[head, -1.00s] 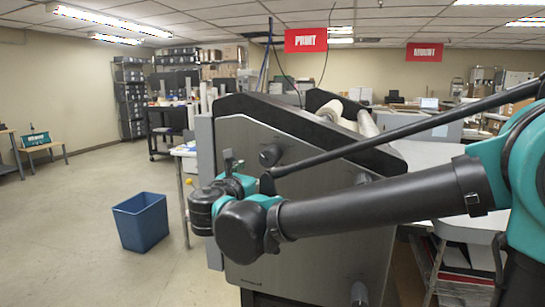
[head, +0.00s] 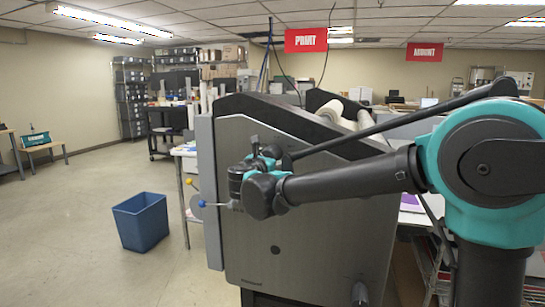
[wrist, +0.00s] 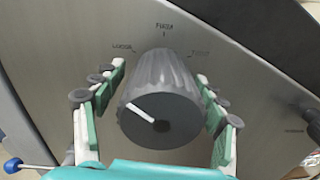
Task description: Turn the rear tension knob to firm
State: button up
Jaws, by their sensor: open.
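The tension knob (wrist: 175,122), a ribbed grey cylinder with a darker end face, stands out from the laminator's side panel (head: 320,220). A white line on its face slants toward the upper left. Printed labels arc above it on the panel; the small lettering is hard to read. My gripper (wrist: 160,82) is open, with one green-padded finger on each side of the knob and a visible gap on both sides. In the head view my wrist and gripper (head: 262,160) are at the panel's upper left and hide the knob.
A blue bin (head: 140,222) stands on the floor at the left. Thin rods with a blue ball (head: 202,203) and a yellow ball (head: 188,181) are by the panel's left edge. Another grey knob (head: 360,292) is low on the panel. The left floor is open.

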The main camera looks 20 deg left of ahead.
jog(key=shift+w, duration=0.1)
jog(key=c, duration=1.2)
jog(key=shift+o, duration=0.2)
jog(key=shift+m, duration=0.3)
jog(key=m, duration=0.9)
jog(key=shift+a, duration=0.1)
jog(key=shift+m, duration=0.4)
jog(key=o, duration=1.2)
jog(key=shift+r, duration=0.1)
jog(key=shift+c, duration=0.2)
